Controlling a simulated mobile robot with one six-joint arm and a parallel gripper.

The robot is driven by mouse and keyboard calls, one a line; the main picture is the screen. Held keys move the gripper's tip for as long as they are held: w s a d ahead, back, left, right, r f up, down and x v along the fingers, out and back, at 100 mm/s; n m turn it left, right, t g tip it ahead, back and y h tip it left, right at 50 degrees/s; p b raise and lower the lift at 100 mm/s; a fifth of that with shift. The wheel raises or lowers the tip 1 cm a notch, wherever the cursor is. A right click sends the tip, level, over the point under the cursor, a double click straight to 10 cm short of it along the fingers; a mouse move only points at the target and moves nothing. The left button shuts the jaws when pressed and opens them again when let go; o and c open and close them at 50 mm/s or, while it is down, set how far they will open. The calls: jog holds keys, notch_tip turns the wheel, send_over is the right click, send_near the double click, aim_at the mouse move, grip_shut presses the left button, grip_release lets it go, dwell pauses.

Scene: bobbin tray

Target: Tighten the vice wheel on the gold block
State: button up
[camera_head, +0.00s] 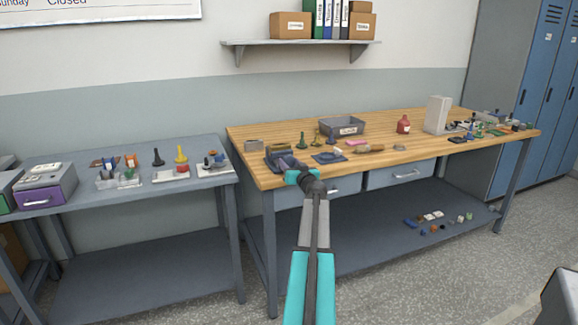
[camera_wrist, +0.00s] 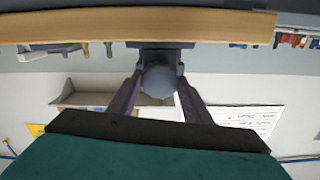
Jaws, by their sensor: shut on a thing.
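The dark blue-grey vice (camera_head: 277,157) stands at the left front of the wooden workbench. My gripper (camera_head: 292,166) reaches to its front. In the wrist view, which is upside down, the two dark fingers of my gripper (camera_wrist: 160,90) stand on either side of the round grey vice wheel (camera_wrist: 160,78), shut on it. Part of the vice body (camera_wrist: 160,46) shows behind the wheel, at the bench edge. I cannot make out a gold block in the vice jaws in either view. The wheel is hidden behind my gripper in the head view.
The wooden workbench (camera_head: 410,150) holds a grey bin (camera_head: 342,126), a red bottle (camera_head: 403,124) and small tools right of the vice. A grey side table (camera_head: 130,195) with small parts stands to the left. Drawers (camera_head: 400,173) lie under the bench top.

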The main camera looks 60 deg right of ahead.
jog(key=shift+f+m+b, duration=0.2)
jog(key=shift+m+b, duration=0.2)
jog(key=shift+b, duration=0.2)
jog(key=shift+m+b, duration=1.8)
jog(key=shift+b, duration=0.3)
jog(key=shift+r, duration=0.15)
jog(key=shift+r, duration=0.1)
jog(key=o, duration=1.1)
jog(key=shift+c, duration=0.2)
jog(key=shift+s, duration=0.15)
jog(key=shift+s+a, duration=0.35)
jog(key=shift+s, duration=0.05)
jog(key=v, duration=1.2)
jog(key=shift+s+a+b, duration=0.15)
jog(key=shift+s+b, duration=0.1)
jog(key=shift+b, duration=0.2)
